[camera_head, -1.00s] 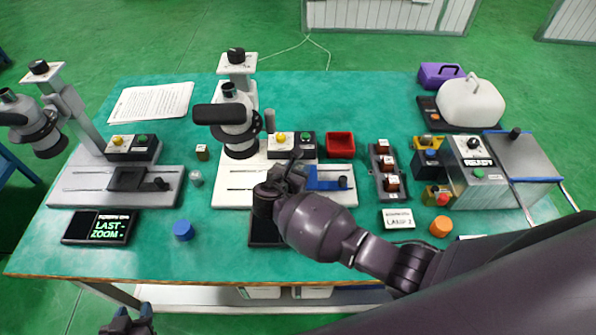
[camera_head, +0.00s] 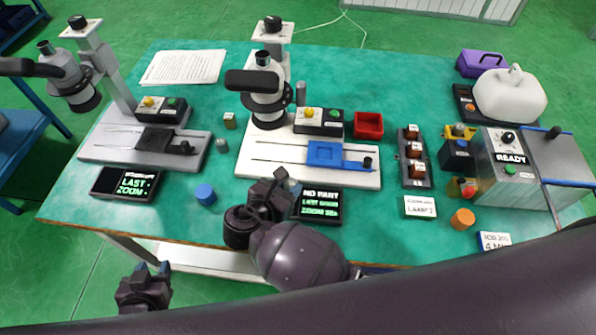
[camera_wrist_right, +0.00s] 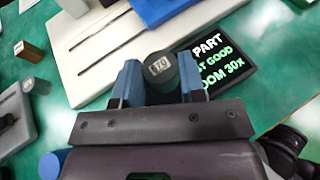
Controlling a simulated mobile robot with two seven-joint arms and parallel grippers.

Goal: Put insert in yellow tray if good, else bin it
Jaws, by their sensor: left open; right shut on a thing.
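My right gripper (camera_head: 272,188) is at the table's front edge, left of the middle microscope's screen (camera_head: 318,205). In the right wrist view its blue fingers (camera_wrist_right: 158,84) are shut on a dark cylindrical insert (camera_wrist_right: 161,70) with a pale marked label on its end. The arm hides the insert in the head view. The screen reads "NO PART", "LAST GOOD", "ZOOM 30x". The blue stage carriage (camera_head: 325,153) looks empty. A small yellow tray-like piece (camera_head: 459,131) is right of centre. My left gripper (camera_head: 145,280) is open, below the table edge.
The middle microscope (camera_head: 266,95) and left microscope (camera_head: 72,80) stand on the table. A blue cap (camera_head: 204,194) lies left of my right gripper. A "READY" box (camera_head: 505,165), a white jug (camera_head: 510,95) and a spool rack (camera_head: 414,157) stand on the right.

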